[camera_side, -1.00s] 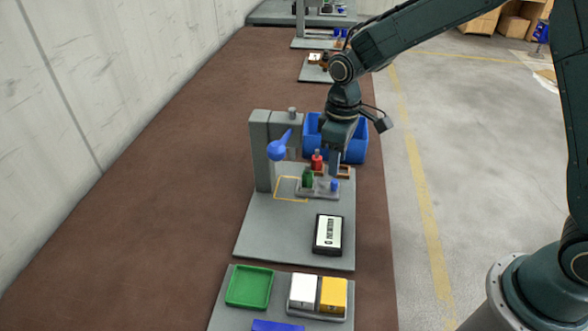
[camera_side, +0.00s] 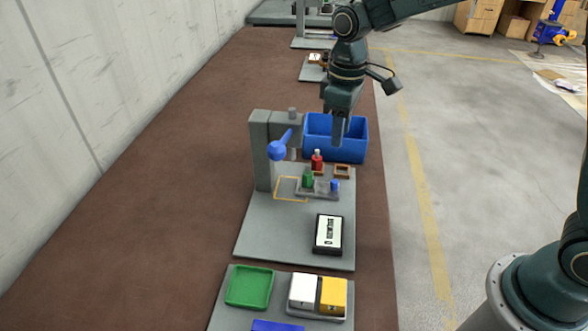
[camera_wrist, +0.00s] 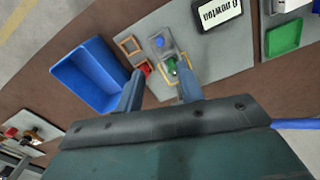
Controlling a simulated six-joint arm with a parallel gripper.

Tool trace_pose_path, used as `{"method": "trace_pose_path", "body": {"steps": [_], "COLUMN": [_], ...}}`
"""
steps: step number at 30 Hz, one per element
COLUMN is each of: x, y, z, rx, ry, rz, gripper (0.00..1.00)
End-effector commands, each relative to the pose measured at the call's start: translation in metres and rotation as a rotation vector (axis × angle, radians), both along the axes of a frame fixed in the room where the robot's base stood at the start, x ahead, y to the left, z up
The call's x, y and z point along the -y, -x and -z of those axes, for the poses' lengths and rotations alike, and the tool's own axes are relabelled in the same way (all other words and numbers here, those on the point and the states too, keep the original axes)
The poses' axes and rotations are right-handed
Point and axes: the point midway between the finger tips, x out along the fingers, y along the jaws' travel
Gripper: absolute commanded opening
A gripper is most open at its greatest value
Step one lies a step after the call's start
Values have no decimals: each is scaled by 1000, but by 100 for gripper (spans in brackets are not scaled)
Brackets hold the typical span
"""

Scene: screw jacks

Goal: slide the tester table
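The tester table, a small grey plate (camera_side: 321,193), sits on the larger grey base, carrying a green piece (camera_side: 308,178) and a blue knob (camera_side: 334,186). A yellow outline (camera_side: 289,200) is marked on the base to its left, and the plate's left end appears to reach its right side. A grey stand (camera_side: 262,150) with a blue lever (camera_side: 280,148) rises behind the outline. My gripper (camera_side: 339,143) is raised above the table, apart from it. In the wrist view, its two fingers (camera_wrist: 160,92) are spread with nothing held; the blue knob (camera_wrist: 159,41) shows beyond them.
A blue bin (camera_side: 349,155) stands close behind the base. A red bottle (camera_side: 317,160) and a brown frame (camera_side: 343,171) are beside the table. A black meter (camera_side: 328,234) lies in front. A green tray (camera_side: 249,288) and white and yellow blocks are nearer the camera.

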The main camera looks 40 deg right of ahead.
Motion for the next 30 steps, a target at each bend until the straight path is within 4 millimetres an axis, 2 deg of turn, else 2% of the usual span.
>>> {"method": "trace_pose_path", "body": {"steps": [7,16,21,30], "x": [17,46,51,51], "y": [4,20,28,30], "z": [4,9,7,7], "rx": [30,170,251,281], "ry": [-53,-206,-263,-280], "rz": [-100,-378,-484,-518], "gripper": [38,38,38,38]}}
